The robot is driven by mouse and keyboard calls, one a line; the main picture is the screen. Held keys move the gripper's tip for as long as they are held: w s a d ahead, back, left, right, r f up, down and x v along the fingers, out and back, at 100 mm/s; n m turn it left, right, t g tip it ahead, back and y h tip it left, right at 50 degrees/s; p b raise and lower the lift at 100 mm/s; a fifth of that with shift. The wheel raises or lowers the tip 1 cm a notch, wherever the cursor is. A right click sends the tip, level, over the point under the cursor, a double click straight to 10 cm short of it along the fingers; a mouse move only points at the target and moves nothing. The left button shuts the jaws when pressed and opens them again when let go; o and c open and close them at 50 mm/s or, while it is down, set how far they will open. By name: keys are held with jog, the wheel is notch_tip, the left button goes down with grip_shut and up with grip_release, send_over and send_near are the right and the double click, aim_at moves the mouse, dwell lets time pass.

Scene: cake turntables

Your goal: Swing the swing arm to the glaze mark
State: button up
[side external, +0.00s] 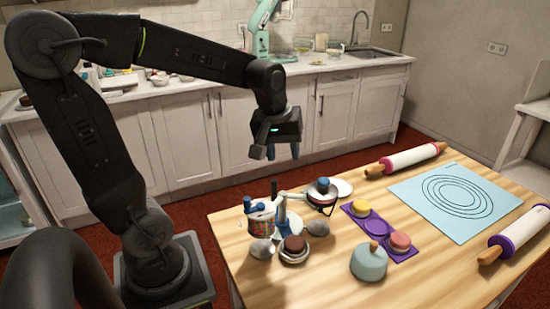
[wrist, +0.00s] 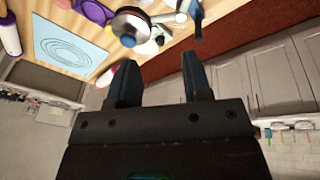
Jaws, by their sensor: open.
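My gripper (side external: 283,152) hangs open and empty in the air above and behind the far-left part of the table. Its two fingers also show apart in the wrist view (wrist: 159,62). Below it stands a cluster of turntable parts. A blue upright post (side external: 281,209) with thin bars around it is there; which bar is the swing arm is hard to tell. Left of the post is a patterned drum (side external: 261,218). I cannot make out a glaze mark.
A brown cake (side external: 294,245) on a plate, a teal dome (side external: 368,263) and a purple tray (side external: 376,228) with round cakes crowd the cluster. A blue mat (side external: 445,200) lies right, between two rolling pins (side external: 405,160). Free wood shows at the front.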

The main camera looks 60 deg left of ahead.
jog(key=w+a+f+n+g, duration=0.2)
jog(key=w+a+f+n, duration=0.2)
jog(key=a+n, duration=0.25)
jog(key=n, duration=0.6)
send_over(274, 180)
jog(key=shift+m+g+h, duration=0.25)
jog(key=shift+g+h, duration=0.15)
notch_tip(274, 180, down, 6)
jog(key=shift+f, duration=0.1)
notch_tip(274, 180, down, 9)
jog(key=shift+d+f, duration=0.1)
jog(key=shift+f, duration=0.05)
jog(key=c, duration=0.7)
jog(key=shift+s, duration=1.5)
